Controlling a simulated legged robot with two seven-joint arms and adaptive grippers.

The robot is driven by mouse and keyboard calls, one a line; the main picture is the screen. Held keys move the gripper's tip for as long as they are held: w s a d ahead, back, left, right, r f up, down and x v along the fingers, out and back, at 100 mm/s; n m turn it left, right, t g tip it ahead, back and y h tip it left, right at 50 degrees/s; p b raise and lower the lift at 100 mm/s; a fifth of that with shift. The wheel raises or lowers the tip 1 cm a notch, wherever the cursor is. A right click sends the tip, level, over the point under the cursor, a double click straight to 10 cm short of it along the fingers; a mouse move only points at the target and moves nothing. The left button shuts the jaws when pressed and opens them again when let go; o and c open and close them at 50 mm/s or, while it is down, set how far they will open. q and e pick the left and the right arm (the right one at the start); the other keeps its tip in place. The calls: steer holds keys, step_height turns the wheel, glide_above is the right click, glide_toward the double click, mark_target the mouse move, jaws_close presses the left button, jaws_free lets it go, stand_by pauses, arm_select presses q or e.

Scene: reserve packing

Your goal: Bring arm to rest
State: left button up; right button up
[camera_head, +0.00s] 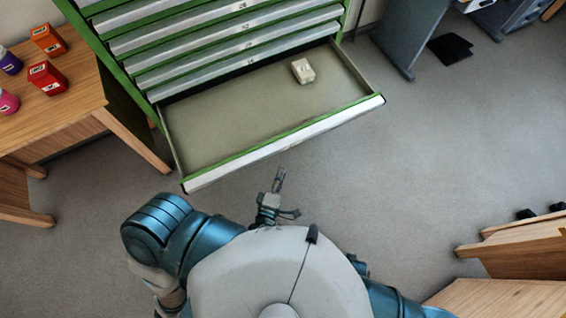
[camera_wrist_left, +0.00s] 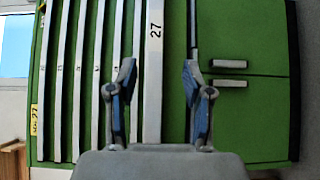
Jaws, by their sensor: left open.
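My left gripper (camera_head: 281,194) is in front of my torso in the head view, a short way off the front of the open drawer. In the left wrist view its two fingers (camera_wrist_left: 158,82) are spread apart with nothing between them. Behind them is the green cabinet (camera_wrist_left: 255,115) with its pale drawer fronts, turned sideways, one marked 27. My left arm (camera_head: 205,245) is bent close to my body. My right gripper does not show in either view; only part of my right arm shows at the lower right.
The open drawer (camera_head: 283,144) of the cabinet holds one small pale box (camera_head: 302,70). A wooden table (camera_head: 62,107) at the left bears red and orange boxes and bottles. Wooden furniture (camera_head: 520,250) stands at the lower right. The grey floor (camera_head: 440,150) right of the drawer is clear.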

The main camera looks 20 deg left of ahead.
arm_select(q)
steer(key=shift+d, duration=0.1)
stand_by(0.3)
steer(key=s+d+f+m+g+h, duration=0.2)
steer(key=f+m+g+h, duration=0.15)
steer(key=f+m, duration=0.35)
steer(key=s+d+f+m+g+h, duration=0.15)
steer(key=f+m+g, duration=0.35)
steer(key=f, duration=0.5)
steer(key=s+a+f+m+g+y, duration=0.3)
steer(key=s+a+f+m+g, duration=0.5)
steer(key=s+f, duration=0.4)
steer(key=a+f+m, duration=0.1)
steer(key=a, duration=0.1)
steer(key=shift+a+f, duration=0.35)
steer(key=shift+f, duration=0.05)
